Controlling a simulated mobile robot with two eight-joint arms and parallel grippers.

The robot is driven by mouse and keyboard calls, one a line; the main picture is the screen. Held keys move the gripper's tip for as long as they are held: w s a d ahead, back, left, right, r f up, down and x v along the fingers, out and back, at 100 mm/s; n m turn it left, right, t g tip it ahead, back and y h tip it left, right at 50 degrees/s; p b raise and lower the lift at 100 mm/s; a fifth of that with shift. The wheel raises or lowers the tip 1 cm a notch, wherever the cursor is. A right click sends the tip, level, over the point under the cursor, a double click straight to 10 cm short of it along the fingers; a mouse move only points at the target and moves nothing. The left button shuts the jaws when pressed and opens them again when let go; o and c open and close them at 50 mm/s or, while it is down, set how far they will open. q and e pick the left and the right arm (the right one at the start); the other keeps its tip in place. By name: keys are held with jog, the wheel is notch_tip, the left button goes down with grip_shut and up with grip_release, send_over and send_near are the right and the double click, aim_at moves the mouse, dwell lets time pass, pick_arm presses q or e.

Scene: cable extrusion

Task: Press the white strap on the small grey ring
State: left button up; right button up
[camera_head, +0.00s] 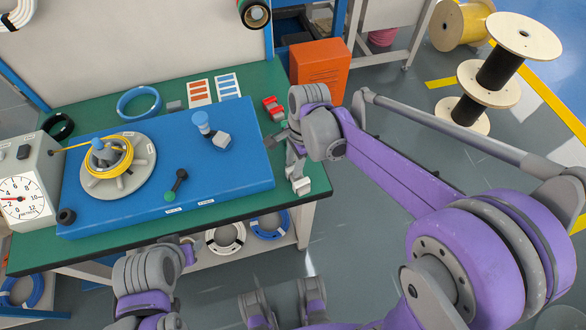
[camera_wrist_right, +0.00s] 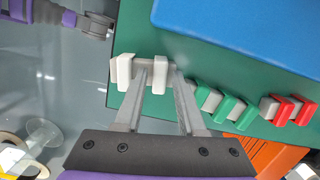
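A small grey piece with two upright white straps (camera_wrist_right: 159,76) sits at the table's edge in the right wrist view. It also shows as a white and grey piece (camera_head: 301,186) at the table's right front corner in the head view. My right gripper (camera_wrist_right: 161,72) has its two fingers apart over this piece, with one white strap between the fingertips. I cannot tell whether the fingers touch it. In the head view the right gripper (camera_head: 294,160) points down at the same corner. The ring shape is not clear. My left arm is low at the front; its fingers cannot be made out.
Green clips (camera_wrist_right: 226,107) and red clips (camera_wrist_right: 277,109) stand beside the white one along the green tabletop (camera_wrist_right: 215,60). A blue platform (camera_head: 225,172) carries a yellow cable coil (camera_head: 105,160). A gauge box (camera_head: 27,185) is at left, an orange box (camera_head: 320,65) behind.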

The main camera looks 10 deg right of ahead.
grip_shut()
notch_tip(320, 180, up, 8)
jog(key=p, duration=0.5)
jog(key=shift+p, duration=0.35)
jog(key=shift+a+r, duration=0.1)
